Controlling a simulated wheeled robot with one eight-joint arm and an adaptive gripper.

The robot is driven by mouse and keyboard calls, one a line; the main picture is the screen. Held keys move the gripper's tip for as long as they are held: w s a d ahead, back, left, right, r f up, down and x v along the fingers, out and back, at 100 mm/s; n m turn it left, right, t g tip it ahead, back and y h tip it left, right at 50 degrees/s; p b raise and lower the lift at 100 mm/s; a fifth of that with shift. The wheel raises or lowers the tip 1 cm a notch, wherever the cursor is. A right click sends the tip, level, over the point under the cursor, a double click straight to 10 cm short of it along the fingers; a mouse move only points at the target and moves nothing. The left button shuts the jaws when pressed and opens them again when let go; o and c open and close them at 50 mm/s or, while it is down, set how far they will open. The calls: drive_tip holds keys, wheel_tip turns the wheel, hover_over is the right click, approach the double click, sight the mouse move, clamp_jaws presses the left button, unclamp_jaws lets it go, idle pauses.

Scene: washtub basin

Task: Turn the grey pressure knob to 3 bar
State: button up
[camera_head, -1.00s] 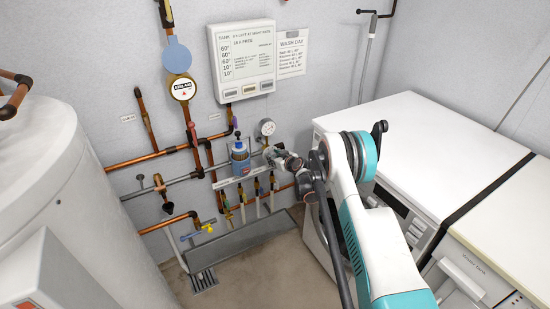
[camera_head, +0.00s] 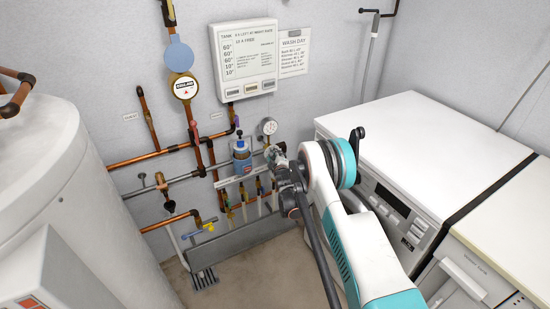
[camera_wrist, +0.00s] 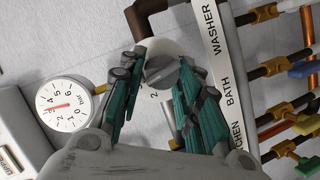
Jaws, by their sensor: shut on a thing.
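The grey pressure knob (camera_wrist: 162,74) sits between the two teal-padded fingers of my gripper (camera_wrist: 160,92) in the wrist view. The fingers are shut on it, and a white surface with a partly hidden number shows beside it. The round white pressure gauge (camera_wrist: 67,105), marked in bar, is left of the gripper. Its red needle points to the left of the dial, near the 3, but the small digits are hard to read. In the head view, my gripper (camera_head: 277,156) is just below the gauge (camera_head: 268,126), and the knob is hidden behind it.
A label strip (camera_wrist: 224,80) reads WASHER, BATH and part of KITCHEN; coloured valve handles (camera_wrist: 302,69) stand to its right. A blue-topped filter (camera_head: 241,155) is left of my gripper. Copper pipes (camera_head: 150,156) cross the wall. A white appliance (camera_head: 425,130) stands to the right.

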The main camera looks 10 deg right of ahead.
drive_tip(key=shift+n, duration=0.4)
drive_tip(key=shift+f+t, duration=0.1)
drive_tip(key=shift+t, duration=0.2)
drive_tip(key=shift+c, duration=0.2)
drive_tip(key=o, duration=1.1)
drive_tip(key=v, duration=1.2)
drive_tip(key=shift+a, duration=0.2)
